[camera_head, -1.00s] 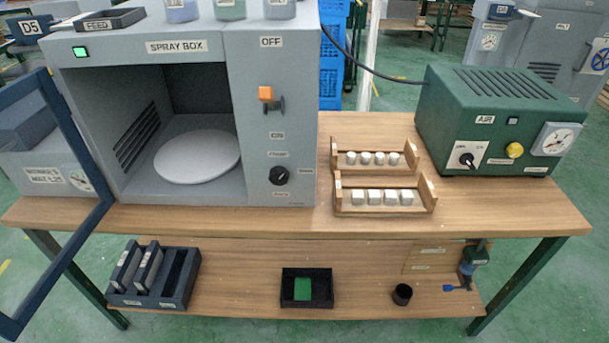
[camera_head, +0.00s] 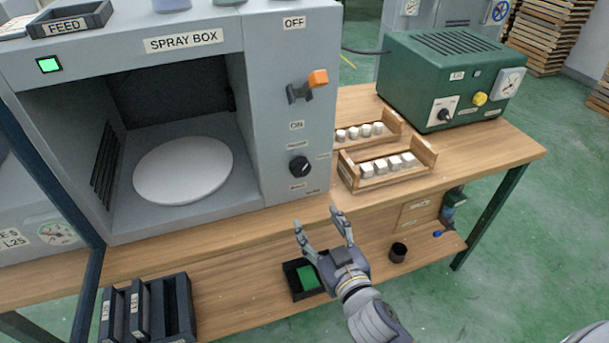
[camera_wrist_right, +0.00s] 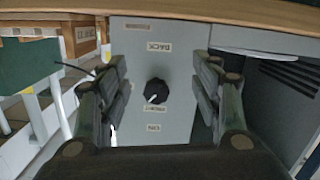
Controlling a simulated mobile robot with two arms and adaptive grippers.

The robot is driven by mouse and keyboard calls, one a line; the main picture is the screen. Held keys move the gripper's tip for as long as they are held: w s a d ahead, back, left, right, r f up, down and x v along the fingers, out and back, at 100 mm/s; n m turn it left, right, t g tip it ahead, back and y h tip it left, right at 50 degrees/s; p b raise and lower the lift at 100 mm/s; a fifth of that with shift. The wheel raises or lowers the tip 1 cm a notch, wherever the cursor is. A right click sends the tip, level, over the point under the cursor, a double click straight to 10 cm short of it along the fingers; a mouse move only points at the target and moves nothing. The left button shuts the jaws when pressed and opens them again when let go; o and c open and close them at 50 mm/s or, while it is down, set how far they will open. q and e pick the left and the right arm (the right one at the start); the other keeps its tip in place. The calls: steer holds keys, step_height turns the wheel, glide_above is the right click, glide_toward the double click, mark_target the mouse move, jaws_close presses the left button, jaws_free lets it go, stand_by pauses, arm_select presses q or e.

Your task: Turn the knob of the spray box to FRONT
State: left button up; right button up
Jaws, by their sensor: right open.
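The spray box (camera_head: 290,60) stands on the table, its open chamber holding a round white plate (camera_head: 185,170). Its black knob (camera_head: 299,166) sits low on the right panel, with small labels around it. In the right wrist view, turned upside down, the knob (camera_wrist_right: 156,91) lies between my fingers but farther off, untouched. Its white mark points to the lower left there, roughly towards the label under it; the label on the opposite side reads BACK. My right gripper (camera_head: 318,218) is open and empty, below and in front of the knob. My left gripper is out of view.
An orange-tipped lever (camera_head: 318,78) juts out above the knob, between OFF and ON. Wooden racks (camera_head: 345,175) with white pieces and a green air unit (camera_head: 440,85) stand right of the box. A black tray (camera_head: 292,280) is on the lower shelf. The box's dark blue door frame (camera_head: 45,200) stands left.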

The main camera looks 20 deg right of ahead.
steer(key=t, duration=0.1)
glide_toward(302, 171)
steer(key=s, duration=0.2)
steer(key=w+p, duration=0.1)
steer(key=w, duration=0.3)
steer(key=w+p, duration=0.1)
steer(key=w, duration=0.4)
steer(key=shift+w+a+f, duration=0.15)
steer(key=shift+w+a, duration=0.05)
steer(key=shift+w, duration=0.7)
steer(key=c, duration=1.1)
